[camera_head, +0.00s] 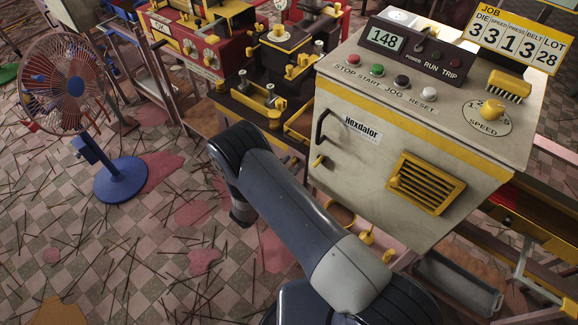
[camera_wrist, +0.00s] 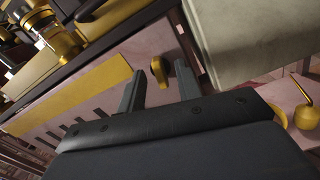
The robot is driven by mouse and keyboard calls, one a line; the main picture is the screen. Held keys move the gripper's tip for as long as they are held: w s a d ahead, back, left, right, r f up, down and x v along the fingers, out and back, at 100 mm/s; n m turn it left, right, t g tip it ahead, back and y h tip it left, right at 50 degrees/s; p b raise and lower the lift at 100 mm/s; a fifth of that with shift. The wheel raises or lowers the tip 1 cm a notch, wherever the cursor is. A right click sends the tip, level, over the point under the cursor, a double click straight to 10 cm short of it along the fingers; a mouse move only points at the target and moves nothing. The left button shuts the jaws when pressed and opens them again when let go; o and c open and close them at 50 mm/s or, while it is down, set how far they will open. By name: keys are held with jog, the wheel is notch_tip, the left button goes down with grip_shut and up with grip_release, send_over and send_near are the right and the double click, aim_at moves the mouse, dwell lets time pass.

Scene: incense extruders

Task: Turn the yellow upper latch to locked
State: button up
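In the wrist view, my gripper (camera_wrist: 159,80) is open, with its two dark fingers apart and nothing seen held. A small yellow latch-like piece (camera_wrist: 159,69) shows in the gap between the fingertips. I cannot tell which is the upper latch, or whether a finger touches either. In the head view, a small yellow latch (camera_head: 319,162) is on the left of the cream Hexdalor cabinet's (camera_head: 350,190) front, below a black handle. My arm hides the gripper there.
A slotted yellow vent (camera_head: 426,182) is on the cabinet front. Yellow and dark machine parts (camera_head: 270,100) stand left of the cabinet. A blue-based fan (camera_head: 122,178) stands at the left. Thin sticks litter the tiled floor. A yellow knob (camera_wrist: 305,117) shows at the wrist view's right.

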jog(key=shift+c, duration=0.5)
grip_shut()
jog(key=shift+f+m+b, duration=0.15)
jog(key=shift+m+b, duration=0.15)
jog(key=shift+b, duration=0.3)
jog(key=m+b, duration=0.1)
jog(key=b, duration=0.2)
jog(key=shift+f+m, duration=0.15)
jog(key=shift+m, duration=0.25)
jog(key=m+b, duration=0.5)
jog(key=b, duration=0.3)
jog(key=shift+d+f, duration=0.1)
jog(key=shift+f, duration=0.05)
jog(key=m+b, duration=0.5)
jog(key=b, duration=0.3)
jog(key=shift+s+m+b, duration=0.1)
jog(key=shift+m+b, duration=0.2)
jog(key=shift+b, duration=0.1)
jog(key=m+b, duration=0.1)
jog(key=b, duration=0.1)
jog(key=m+b, duration=0.1)
jog(key=b, duration=0.1)
jog(key=shift+r+m, duration=0.2)
jog(key=shift+m, duration=0.1)
jog(key=shift+r, duration=0.1)
